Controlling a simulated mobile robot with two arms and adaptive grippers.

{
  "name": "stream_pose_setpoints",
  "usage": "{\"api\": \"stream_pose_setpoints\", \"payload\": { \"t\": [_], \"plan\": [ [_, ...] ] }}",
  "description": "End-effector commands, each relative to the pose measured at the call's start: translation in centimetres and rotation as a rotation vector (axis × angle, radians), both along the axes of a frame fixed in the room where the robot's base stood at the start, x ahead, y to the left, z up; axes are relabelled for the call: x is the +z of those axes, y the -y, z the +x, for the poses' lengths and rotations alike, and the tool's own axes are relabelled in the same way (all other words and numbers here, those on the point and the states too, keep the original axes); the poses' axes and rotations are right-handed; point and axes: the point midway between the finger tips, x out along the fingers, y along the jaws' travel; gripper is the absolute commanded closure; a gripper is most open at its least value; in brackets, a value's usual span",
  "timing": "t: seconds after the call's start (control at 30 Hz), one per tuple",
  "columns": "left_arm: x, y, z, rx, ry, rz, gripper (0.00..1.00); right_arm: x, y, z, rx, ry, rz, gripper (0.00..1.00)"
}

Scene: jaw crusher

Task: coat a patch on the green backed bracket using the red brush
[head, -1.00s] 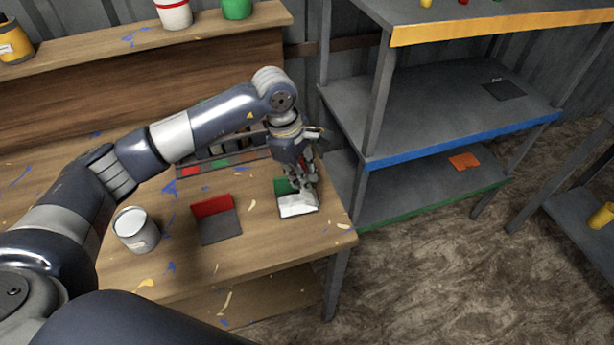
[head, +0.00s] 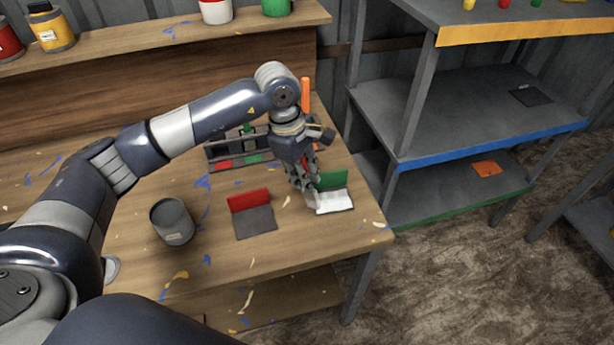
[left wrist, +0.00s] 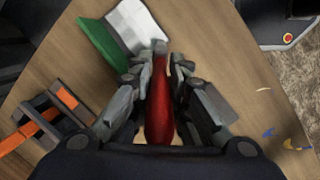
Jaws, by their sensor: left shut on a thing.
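The green backed bracket stands on the bench at right; its upright green back (head: 333,179) and pale base plate (head: 335,203) show in the head view. In the left wrist view its green back (left wrist: 100,45) and white-and-grey base (left wrist: 138,27) lie at the top. My left gripper (head: 309,190) is at the bracket's left edge. In the left wrist view my left gripper (left wrist: 165,75) is shut on the red brush (left wrist: 163,110). The brush tip is close to the base; I cannot tell whether it touches. My right gripper is not in view.
A red backed bracket (head: 252,217) and a grey can (head: 172,222) stand to the left. A rack (head: 212,157) is behind. Shelves (head: 470,145) stand right of the bench, with a gap before them. Bare bench lies in front of the brackets.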

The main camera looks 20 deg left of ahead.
Motion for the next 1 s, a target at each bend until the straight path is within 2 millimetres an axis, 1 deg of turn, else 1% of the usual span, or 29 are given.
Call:
{"api": "stream_pose_setpoints", "payload": {
  "t": [0.03,0.6,0.73,1.0],
  "plan": [
    [2.1,-0.1,0.2,0.0,0.011,-0.001,1.0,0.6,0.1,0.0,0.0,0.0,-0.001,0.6],
    [7.1,-0.7,0.2,0.012,0.007,-0.001,1.0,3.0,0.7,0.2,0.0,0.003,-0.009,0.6],
    [7.8,-0.8,0.1,0.013,0.006,-0.001,1.0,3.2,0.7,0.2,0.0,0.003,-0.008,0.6],
    [7.8,-0.8,0.1,0.014,0.005,-0.001,1.0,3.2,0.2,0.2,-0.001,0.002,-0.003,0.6]
  ]
}}
